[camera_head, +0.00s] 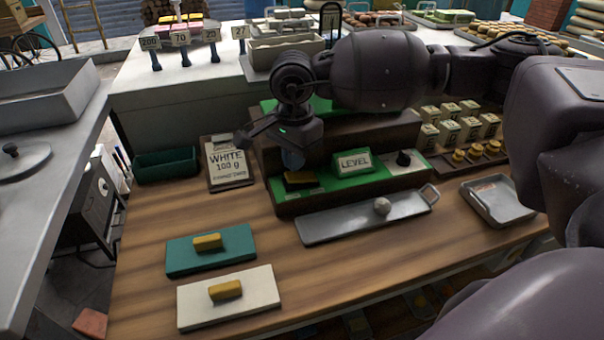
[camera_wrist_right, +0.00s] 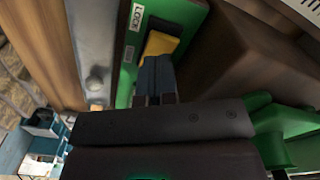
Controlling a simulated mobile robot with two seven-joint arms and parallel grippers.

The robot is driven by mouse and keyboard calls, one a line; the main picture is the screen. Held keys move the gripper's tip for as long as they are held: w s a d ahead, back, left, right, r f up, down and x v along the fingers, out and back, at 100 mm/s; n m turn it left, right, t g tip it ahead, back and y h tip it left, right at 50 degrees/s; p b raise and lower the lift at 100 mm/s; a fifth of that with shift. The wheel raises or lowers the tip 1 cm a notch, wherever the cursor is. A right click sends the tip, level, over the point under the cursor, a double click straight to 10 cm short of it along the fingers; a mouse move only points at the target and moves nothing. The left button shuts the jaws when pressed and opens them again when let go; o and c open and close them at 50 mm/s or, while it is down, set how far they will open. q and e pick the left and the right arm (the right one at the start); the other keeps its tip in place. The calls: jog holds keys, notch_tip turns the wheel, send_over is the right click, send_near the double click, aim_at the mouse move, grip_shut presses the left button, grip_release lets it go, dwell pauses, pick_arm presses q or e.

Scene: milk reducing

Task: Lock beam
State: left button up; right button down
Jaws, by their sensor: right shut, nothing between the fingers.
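A brown balance base (camera_head: 290,208) stands on the wooden counter with a green panel (camera_head: 345,182) on top. A yellow lock switch (camera_head: 300,178) sits at the panel's left end. In the right wrist view the yellow switch (camera_wrist_right: 160,44) lies beside a white LOCK label (camera_wrist_right: 137,18). My right gripper (camera_head: 292,160) points down just above the switch. Its shut fingertips (camera_wrist_right: 155,78) are right at the switch's near end; I cannot tell whether they touch. The gripper hides part of the panel and the beam area behind. My left gripper is not in view.
A metal tray (camera_head: 340,221) with a ball (camera_head: 382,206) lies in front. Teal (camera_head: 185,262) and white (camera_head: 200,305) boards lie at front left. Small weights (camera_head: 470,128) stand right.

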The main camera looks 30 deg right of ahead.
aim_at(295, 175)
jog(key=shift+f+b, duration=0.55)
jog(key=shift+f, duration=0.8)
dwell(0.9)
jog(key=shift+r+p, duration=1.45)
jog(key=shift+r, duration=2.15)
